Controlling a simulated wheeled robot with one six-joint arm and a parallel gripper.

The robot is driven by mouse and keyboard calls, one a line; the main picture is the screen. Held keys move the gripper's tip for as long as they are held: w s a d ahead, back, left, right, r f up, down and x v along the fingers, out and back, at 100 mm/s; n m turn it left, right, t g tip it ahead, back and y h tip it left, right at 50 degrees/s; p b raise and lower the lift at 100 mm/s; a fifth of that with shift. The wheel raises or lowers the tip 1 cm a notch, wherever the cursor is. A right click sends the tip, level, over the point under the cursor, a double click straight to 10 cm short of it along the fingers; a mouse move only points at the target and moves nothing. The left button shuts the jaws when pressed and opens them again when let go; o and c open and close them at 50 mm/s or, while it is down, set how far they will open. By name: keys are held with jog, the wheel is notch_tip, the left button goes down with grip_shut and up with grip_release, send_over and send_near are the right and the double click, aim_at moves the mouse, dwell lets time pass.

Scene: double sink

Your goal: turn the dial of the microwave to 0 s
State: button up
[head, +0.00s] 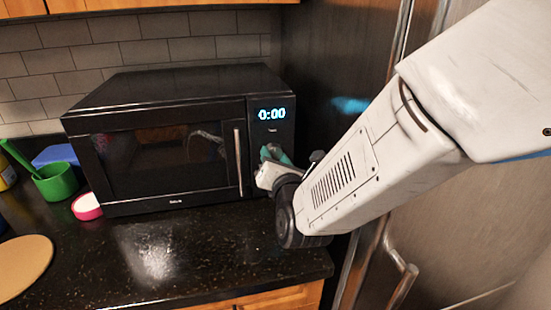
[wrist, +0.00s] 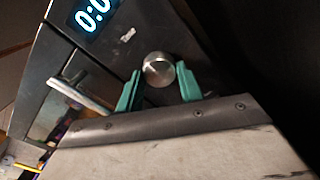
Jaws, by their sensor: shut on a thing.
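The black microwave (head: 190,88) stands on the counter against the tiled wall, with its door closed. Its display (head: 271,114) reads 0:00 in blue digits; part of the display (wrist: 92,14) also shows in the wrist view. The round silver dial (wrist: 158,68) sits between the green fingers of my gripper (wrist: 159,76) in the wrist view, and the gripper is shut on it. In the head view my gripper (head: 274,155) is at the control panel, right of the door handle, and it hides the dial.
The microwave's vertical door handle (head: 238,162) is close to the left of my gripper. A dark refrigerator (head: 335,60) stands to the right. A green cup (head: 56,182), a pink-rimmed round item (head: 87,207) and a round board (head: 22,265) are on the counter. The front counter is clear.

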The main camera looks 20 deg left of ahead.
jog(key=o, duration=1)
jog(key=v, duration=0.7)
jog(key=shift+s+d, duration=0.1)
jog(key=shift+s, duration=0.3)
